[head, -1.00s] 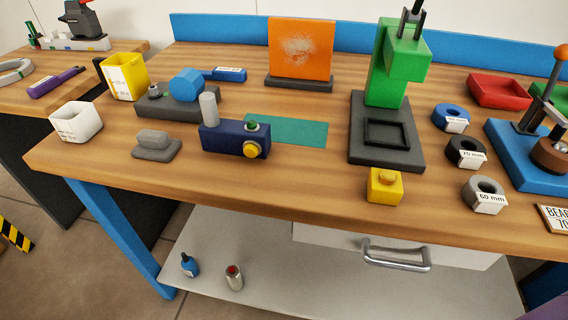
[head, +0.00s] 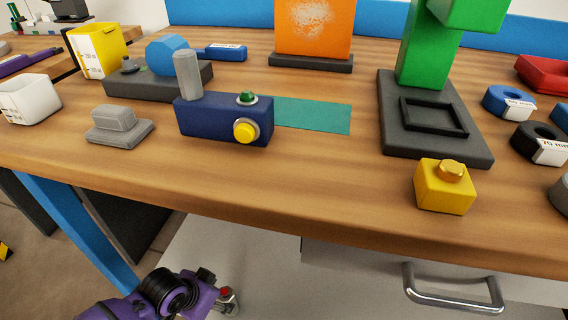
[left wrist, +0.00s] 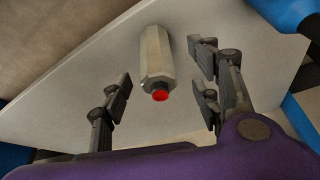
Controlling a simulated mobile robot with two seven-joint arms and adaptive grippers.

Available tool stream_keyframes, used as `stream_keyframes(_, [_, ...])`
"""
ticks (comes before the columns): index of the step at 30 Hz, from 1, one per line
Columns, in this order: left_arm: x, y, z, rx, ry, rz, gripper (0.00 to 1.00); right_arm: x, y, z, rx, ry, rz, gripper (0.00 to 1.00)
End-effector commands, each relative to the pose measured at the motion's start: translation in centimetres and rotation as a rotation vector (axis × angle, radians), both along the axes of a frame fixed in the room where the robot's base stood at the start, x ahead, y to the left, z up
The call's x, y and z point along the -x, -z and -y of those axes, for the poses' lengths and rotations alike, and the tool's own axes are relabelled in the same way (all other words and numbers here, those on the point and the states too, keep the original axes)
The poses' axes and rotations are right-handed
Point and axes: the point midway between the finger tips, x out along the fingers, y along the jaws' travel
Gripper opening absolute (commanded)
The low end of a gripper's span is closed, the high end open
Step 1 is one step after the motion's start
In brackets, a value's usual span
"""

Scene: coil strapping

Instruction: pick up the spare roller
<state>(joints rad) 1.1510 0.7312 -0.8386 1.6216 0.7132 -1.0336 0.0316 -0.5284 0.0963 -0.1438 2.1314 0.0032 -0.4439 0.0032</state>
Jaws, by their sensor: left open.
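A pale grey faceted cylinder with a red end (left wrist: 157,58), which I take for the spare roller, is on the pale lower shelf. In the head view its red end and part of its body (head: 229,304) show beside my gripper, which hides the rest. My left gripper (head: 210,283) is open. In the left wrist view its fingers (left wrist: 162,88) are on either side of the cylinder, with gaps on both sides and no visible contact. My right gripper is not in view.
The workbench top (head: 330,205) is above the shelf (head: 262,262). A drawer handle (head: 455,292) sticks out on the right and a blue leg (head: 85,235) stands on the left. A blue object (left wrist: 284,12) is near the upper right in the wrist view.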

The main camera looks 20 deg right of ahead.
Motion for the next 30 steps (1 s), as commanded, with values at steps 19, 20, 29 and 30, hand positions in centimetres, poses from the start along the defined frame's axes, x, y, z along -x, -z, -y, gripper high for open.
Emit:
stream_keyframes(19, [-1.1,5.5,2.4,0.002,0.0,0.003,0.57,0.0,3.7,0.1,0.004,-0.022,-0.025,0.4])
stream_keyframes(20, [-1.1,5.4,2.4,0.002,0.0,0.003,0.57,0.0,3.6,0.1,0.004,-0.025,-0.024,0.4])
stream_keyframes(29, [-1.1,5.4,2.4,0.002,0.0,0.003,0.24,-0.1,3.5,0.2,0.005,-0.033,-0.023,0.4])
stream_keyframes(30, [-1.1,5.4,2.4,0.002,0.0,0.003,0.19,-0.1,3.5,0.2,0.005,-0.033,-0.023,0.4])
